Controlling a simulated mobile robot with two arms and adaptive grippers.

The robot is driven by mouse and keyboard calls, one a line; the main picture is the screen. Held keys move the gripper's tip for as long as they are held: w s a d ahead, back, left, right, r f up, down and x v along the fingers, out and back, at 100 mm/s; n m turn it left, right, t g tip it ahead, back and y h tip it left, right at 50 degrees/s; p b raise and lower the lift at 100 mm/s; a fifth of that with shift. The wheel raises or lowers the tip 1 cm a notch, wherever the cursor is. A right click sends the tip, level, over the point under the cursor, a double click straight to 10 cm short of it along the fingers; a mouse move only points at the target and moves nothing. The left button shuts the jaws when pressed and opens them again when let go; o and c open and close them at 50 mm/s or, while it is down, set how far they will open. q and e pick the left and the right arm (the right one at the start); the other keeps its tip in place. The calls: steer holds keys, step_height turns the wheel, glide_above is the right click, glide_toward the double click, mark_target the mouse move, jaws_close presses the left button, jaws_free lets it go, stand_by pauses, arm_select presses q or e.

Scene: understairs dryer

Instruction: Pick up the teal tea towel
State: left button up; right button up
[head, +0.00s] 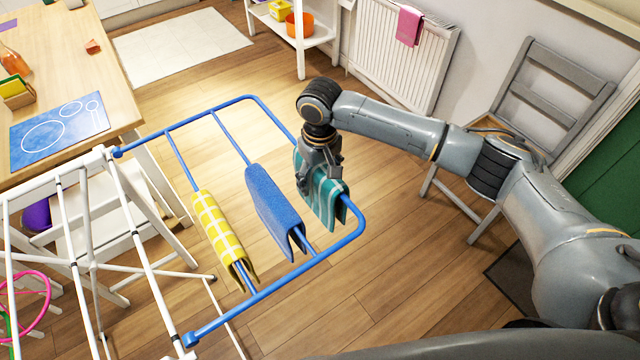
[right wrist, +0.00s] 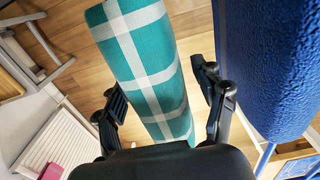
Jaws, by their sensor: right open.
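The teal tea towel (head: 326,203), with white checks, hangs folded over the right-hand blue rail of the drying rack (head: 270,295). My right gripper (head: 312,180) is over the towel from above in the head view and hides part of it. In the right wrist view the right gripper (right wrist: 165,108) is open, with one finger on each side of the teal towel (right wrist: 140,45). Gaps show between the fingers and the cloth, so it is not gripped. My left gripper is not in view.
A blue towel (head: 272,208) hangs close beside the teal one, and a yellow checked towel (head: 220,235) farther left. A grey chair (head: 555,85) and radiator (head: 400,50) stand behind my right arm. A wooden table (head: 60,60) is at the left.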

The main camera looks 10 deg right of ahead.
step_height(320, 180, down, 2)
steer(key=shift+f, duration=0.2)
steer(key=c, duration=0.3)
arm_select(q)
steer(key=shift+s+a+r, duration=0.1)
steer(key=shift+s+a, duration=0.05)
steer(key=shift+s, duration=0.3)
arm_select(e)
steer(key=c, duration=1)
steer(key=shift+r, duration=0.15)
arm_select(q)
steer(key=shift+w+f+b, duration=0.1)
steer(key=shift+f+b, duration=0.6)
arm_select(e)
step_height(320, 180, up, 18)
steer(key=shift+f, duration=0.1)
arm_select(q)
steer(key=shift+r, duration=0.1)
